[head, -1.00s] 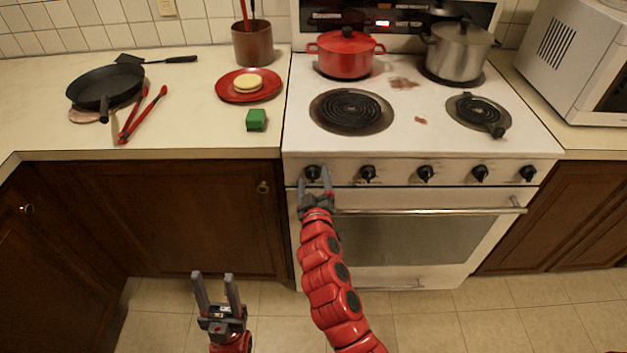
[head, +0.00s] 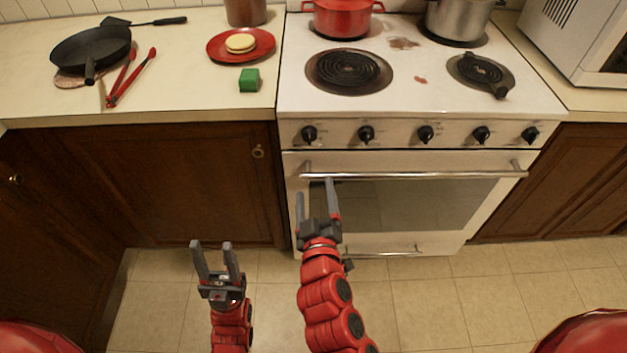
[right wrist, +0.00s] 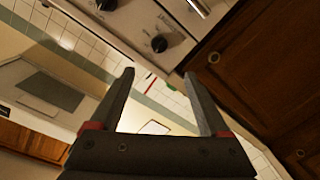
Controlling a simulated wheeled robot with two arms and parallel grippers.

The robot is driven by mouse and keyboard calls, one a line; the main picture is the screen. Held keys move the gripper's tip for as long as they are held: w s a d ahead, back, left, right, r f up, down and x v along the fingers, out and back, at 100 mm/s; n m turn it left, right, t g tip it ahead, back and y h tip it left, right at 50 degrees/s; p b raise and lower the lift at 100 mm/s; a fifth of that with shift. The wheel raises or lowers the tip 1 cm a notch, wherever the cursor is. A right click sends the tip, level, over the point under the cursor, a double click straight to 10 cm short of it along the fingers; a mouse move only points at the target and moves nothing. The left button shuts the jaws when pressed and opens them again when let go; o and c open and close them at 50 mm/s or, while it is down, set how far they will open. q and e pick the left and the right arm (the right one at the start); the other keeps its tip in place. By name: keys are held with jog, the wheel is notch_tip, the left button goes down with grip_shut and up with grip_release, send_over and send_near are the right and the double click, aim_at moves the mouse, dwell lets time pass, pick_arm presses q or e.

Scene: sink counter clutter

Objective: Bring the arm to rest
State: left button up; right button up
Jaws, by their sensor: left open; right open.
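My right gripper (head: 317,204) is open and empty in front of the oven door, below the stove knobs. In the right wrist view its two spread fingers (right wrist: 160,103) show with nothing between them. My left gripper (head: 212,262) is open and empty, pointing up in front of the lower cabinet, above the tiled floor. The red arm links behind both grippers are mine.
The stove (head: 432,75) carries a red pot (head: 342,18) and a steel pot (head: 458,20). Its oven handle (head: 420,174) is close to my right gripper. The counter (head: 190,85) holds a black pan (head: 90,50), red tongs (head: 130,78), a red plate (head: 216,46) and a green block (head: 249,80).

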jog(key=shift+s, duration=0.3)
dwell(0.4)
